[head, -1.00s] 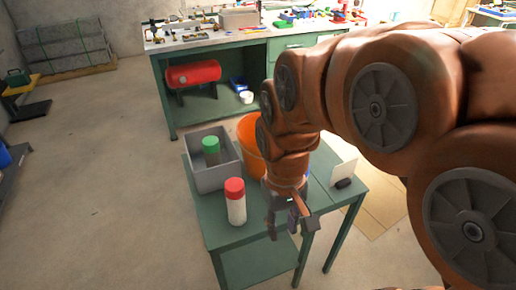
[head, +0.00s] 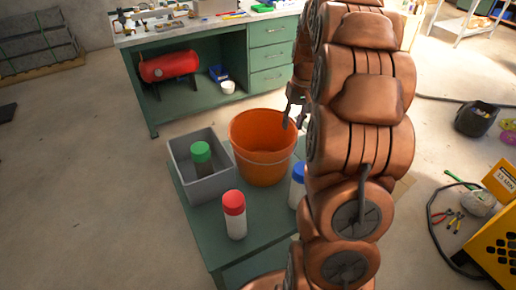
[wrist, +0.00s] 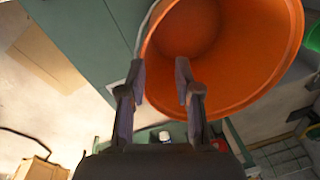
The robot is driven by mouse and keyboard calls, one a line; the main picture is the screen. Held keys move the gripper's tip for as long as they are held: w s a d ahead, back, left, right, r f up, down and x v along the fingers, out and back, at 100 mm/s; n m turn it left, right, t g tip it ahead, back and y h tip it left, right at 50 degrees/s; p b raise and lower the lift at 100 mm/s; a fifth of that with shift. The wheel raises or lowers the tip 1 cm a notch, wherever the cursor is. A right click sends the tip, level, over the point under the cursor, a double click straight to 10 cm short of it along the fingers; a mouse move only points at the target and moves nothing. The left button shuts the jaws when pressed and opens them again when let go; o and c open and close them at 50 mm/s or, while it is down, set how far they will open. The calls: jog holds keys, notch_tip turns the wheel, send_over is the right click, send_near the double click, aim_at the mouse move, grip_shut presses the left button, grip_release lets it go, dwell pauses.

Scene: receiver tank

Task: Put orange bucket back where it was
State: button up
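The orange bucket (head: 262,150) stands upright on the small green table, right of a grey bin. My gripper (head: 293,108) is at the bucket's far right rim in the head view, partly hidden by my arm. In the wrist view the bucket's open mouth (wrist: 225,45) fills the upper right. My gripper (wrist: 158,88) shows there with its two fingers apart and nothing held between them. The fingers overlap the rim's edge in that view; I cannot tell if they touch it.
The grey bin (head: 213,186) holds a green-capped bottle (head: 201,156). A red-capped bottle (head: 234,215) stands at the green table's (head: 262,222) front, and a blue-capped bottle (head: 297,187) is close to the bucket and my arm. A workbench with a red tank (head: 170,66) stands behind.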

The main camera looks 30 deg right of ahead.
aim_at(291, 139)
jog(key=shift+w+d+f, duration=0.15)
jog(key=shift+w+d, duration=0.15)
jog(key=shift+d, duration=0.2)
jog(key=shift+w+d+f, duration=0.15)
jog(key=shift+w+d, duration=0.1)
jog(key=shift+d, duration=0.25)
jog(key=shift+d+f, duration=0.1)
jog(key=shift+f, duration=0.85)
jog(key=shift+w+a+f+p, duration=0.15)
jog(key=shift+f+p, duration=0.3)
jog(key=shift+f, duration=0.55)
jog(key=shift+w+f+p, duration=0.1)
jog(key=shift+f+p, duration=0.35)
jog(key=shift+f, duration=0.55)
jog(key=shift+w+a+f+p, duration=0.15)
jog(key=shift+f+p, duration=0.3)
jog(key=shift+f, duration=0.55)
grip_shut()
